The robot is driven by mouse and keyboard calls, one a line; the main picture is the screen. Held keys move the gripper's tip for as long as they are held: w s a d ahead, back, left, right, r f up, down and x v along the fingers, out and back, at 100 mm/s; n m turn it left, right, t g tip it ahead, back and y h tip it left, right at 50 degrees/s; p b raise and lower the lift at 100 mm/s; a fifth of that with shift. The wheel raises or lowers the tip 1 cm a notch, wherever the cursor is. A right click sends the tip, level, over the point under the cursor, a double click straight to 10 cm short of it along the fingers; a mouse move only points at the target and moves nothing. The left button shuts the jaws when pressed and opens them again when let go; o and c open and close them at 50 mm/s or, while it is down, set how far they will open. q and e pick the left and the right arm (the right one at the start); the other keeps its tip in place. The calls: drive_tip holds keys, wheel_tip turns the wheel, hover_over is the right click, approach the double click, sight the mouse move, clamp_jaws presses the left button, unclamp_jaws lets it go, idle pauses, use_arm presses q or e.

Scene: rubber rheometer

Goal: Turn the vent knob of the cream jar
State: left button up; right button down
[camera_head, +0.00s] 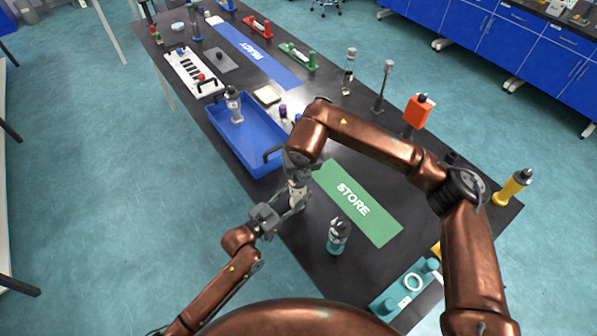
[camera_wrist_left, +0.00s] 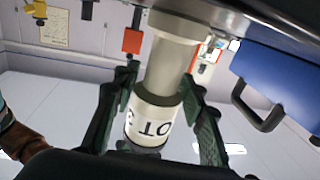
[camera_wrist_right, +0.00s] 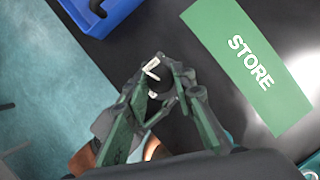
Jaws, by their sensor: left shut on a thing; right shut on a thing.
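The cream jar (camera_head: 297,193) is near the left edge of the black table, mostly hidden between my two grippers. In the left wrist view its cream body (camera_wrist_left: 155,118) carries dark lettering and sits between the green fingers. My left gripper (camera_head: 290,207) is shut on the jar's body from the side. My right gripper (camera_head: 298,175) points down from above, over the jar's top. In the right wrist view its fingers (camera_wrist_right: 165,85) close around the dark vent knob (camera_wrist_right: 158,84), where small white parts show. The exact finger contact is partly hidden.
A blue tray (camera_head: 222,138) holding a bottle lies behind the jar. The green STORE mat (camera_head: 375,222) is right of it. A teal-based bottle (camera_head: 338,236) stands in front. An orange-topped stand (camera_head: 417,112) and a yellow bottle (camera_head: 512,187) are farther right.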

drive_tip(key=shift+a+m+h, duration=0.15)
drive_tip(key=shift+m+h, duration=0.55)
drive_tip(key=shift+m, duration=1.3)
drive_tip(key=c, duration=1.6)
unclamp_jaws()
drive_tip(key=v, duration=1.2)
drive_tip(key=shift+a+r, duration=0.1)
use_arm(q)
drive_tip(key=o, duration=1.3)
